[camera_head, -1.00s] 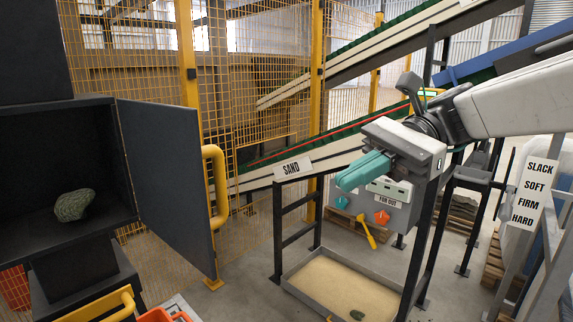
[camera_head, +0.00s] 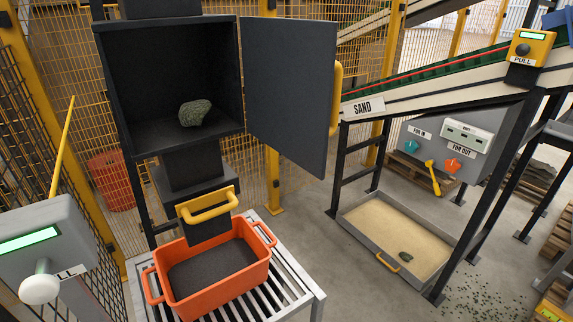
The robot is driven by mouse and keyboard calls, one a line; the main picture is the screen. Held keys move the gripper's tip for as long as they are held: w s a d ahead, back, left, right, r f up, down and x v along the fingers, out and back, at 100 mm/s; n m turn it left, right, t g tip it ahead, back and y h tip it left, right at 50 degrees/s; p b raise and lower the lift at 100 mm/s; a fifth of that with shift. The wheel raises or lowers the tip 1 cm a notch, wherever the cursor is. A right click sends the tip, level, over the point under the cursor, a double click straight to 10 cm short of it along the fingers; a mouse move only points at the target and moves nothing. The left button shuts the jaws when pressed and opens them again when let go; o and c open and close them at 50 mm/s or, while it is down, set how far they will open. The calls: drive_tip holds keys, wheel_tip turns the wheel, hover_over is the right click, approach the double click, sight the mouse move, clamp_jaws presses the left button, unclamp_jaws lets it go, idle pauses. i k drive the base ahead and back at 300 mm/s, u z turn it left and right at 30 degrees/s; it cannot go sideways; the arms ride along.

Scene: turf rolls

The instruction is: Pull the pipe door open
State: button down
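A black box (camera_head: 115,75) stands at the upper left with its front open. Its dark door (camera_head: 290,90) is swung out to the right and has a yellow handle (camera_head: 337,98) on its outer edge. A greenish rock (camera_head: 194,113) lies inside the box. Below the box a black pipe (camera_head: 193,177) leads down to a dark outlet with a yellow bar handle (camera_head: 207,207) across its front. I cannot tell whether this lower part is open. My gripper is out of view.
An orange tub (camera_head: 212,296) with dark grains stands under the outlet on a slatted grey table (camera_head: 290,280). A grey box with a white knob (camera_head: 40,289) is at lower left. A sand tray (camera_head: 440,268) lies on the floor at right.

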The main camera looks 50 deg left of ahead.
sight(292, 76)
drive_tip(key=u, duration=0.35)
drive_tip(key=k, duration=0.15)
drive_tip(key=z, duration=0.85)
drive_tip(key=i, duration=0.7)
drive_tip(key=u, duration=1.7)
